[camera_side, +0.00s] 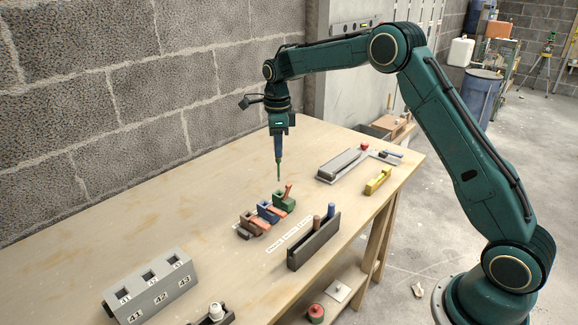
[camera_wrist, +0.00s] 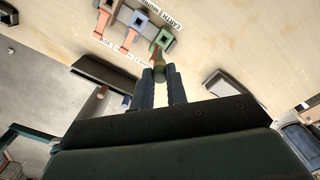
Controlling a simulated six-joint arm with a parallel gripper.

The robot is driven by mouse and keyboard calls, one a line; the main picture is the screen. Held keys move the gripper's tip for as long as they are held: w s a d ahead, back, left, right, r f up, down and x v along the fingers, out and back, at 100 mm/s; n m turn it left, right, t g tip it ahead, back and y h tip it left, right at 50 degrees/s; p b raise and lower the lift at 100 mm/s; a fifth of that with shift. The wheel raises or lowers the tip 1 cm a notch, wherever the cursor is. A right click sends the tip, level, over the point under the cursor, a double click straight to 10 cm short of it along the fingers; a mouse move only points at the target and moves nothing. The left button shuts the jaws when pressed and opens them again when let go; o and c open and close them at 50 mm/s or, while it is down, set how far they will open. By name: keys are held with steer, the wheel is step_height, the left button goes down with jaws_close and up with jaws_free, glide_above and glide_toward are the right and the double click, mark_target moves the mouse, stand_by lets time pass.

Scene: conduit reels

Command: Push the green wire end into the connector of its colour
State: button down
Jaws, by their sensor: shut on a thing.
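My gripper (camera_side: 278,156) is shut on the green wire end (camera_side: 280,170), a thin rod pointing straight down. In the side view it hangs just above the green connector (camera_side: 281,204), apart from it. The green connector has a raised orange lever (camera_side: 288,190). In the wrist view my gripper (camera_wrist: 160,75) has the wire end (camera_wrist: 159,63) between its fingers, and its tip overlaps the near edge of the green connector (camera_wrist: 164,40). The blue connector (camera_side: 266,210) and brown connector (camera_side: 247,224) stand beside it in a row, with their orange levers lying low.
A dark rack (camera_side: 315,247) holds a blue and a brown wire end, right of the connectors. A grey numbered box (camera_side: 150,285) stands at the table's near left. A grey tray (camera_side: 345,165) and a yellow tool (camera_side: 378,181) lie at the right. The table's left side is clear.

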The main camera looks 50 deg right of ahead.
steer(key=shift+w+d, duration=0.25)
steer(key=shift+d, duration=0.1)
steer(key=shift+f, duration=0.25)
steer(key=shift+f, duration=1.75)
steer(key=shift+f, duration=2.1)
stand_by(2.0)
steer(key=c, duration=1.5)
jaws_free()
steer(key=o, duration=0.4)
steer(key=shift+r, duration=0.25)
